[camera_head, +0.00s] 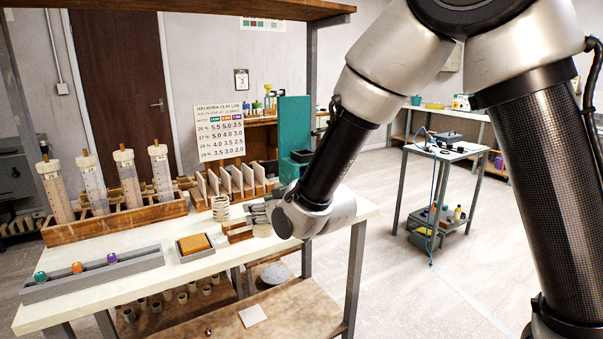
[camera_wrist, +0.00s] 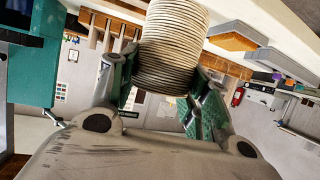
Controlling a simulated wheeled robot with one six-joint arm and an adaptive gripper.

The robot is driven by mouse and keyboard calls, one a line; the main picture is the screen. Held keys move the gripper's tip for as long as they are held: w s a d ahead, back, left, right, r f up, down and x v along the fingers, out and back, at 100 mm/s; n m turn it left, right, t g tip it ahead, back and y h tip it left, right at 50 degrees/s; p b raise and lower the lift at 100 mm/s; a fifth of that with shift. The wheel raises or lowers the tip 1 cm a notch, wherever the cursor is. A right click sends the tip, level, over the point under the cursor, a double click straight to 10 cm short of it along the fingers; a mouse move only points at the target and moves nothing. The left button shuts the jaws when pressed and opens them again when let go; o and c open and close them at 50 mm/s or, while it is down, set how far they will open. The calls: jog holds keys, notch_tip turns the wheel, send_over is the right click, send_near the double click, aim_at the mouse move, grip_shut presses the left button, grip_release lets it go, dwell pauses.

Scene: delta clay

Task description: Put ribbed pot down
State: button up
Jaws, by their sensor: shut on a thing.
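The ribbed pot (camera_head: 221,208) is pale and cylindrical with close horizontal ridges. In the head view it is at the workbench, behind the small tray and in front of the upright boards. My gripper (camera_wrist: 162,82) is shut on it. In the wrist view the pot (camera_wrist: 172,45) sits between the two green-padded fingers, its far end cut off by the top edge. My wrist and forearm come in from the right in the head view. I cannot tell whether the pot's base touches the bench.
On the workbench (camera_head: 120,299) are a small tray with an orange block (camera_head: 194,244), a long grey tray with coloured pieces (camera_head: 95,273) and a wooden rack with tall cylinders (camera_head: 115,217). A wooden divider rack (camera_head: 231,185) and a teal stand (camera_head: 293,135) are close behind the pot.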

jog(key=w+d+f+m+t+h, duration=0.1)
jog(key=w+d+f+m+h, duration=0.3)
jog(key=d, duration=0.9)
jog(key=w+d+f+m+t+h, duration=0.1)
jog(key=w+d+f+h, duration=0.15)
jog(key=d+f, duration=0.7)
jog(key=w+d+f+m+t+h, duration=0.1)
jog(key=w+d+m+h, duration=0.3)
jog(key=d, duration=1.2)
jog(key=shift+n+y, duration=0.3)
jog(key=shift+y, duration=0.35)
jog(key=v, duration=0.4)
jog(key=shift+s+d+r, duration=0.2)
jog(key=shift+s+d, duration=0.05)
jog(key=shift+d, duration=0.1)
